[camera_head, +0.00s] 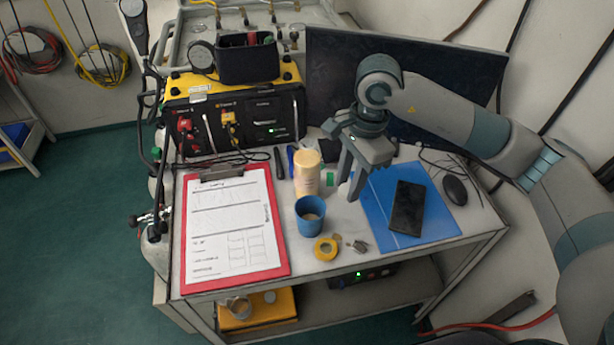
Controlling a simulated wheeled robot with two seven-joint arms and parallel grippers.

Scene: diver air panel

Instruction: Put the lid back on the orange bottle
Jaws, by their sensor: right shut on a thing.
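The pale orange bottle (306,176) stands upright on the table, behind the blue cup. Its top looks cream-coloured, and I cannot tell whether that is a lid or the bare bottle top. My right gripper (350,188) points down over the table, just right of the bottle and apart from it in the picture. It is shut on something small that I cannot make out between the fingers. I see no separate lid clearly on the table. My left gripper is not in view.
The blue cup (310,216) stands before the bottle, with yellow tape (326,248) and a small metal part (358,246) nearby. A red clipboard (280,250) lies left. A blue mat (440,226) with a black phone (407,208) lies right. A yellow-black panel (287,76) stands behind.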

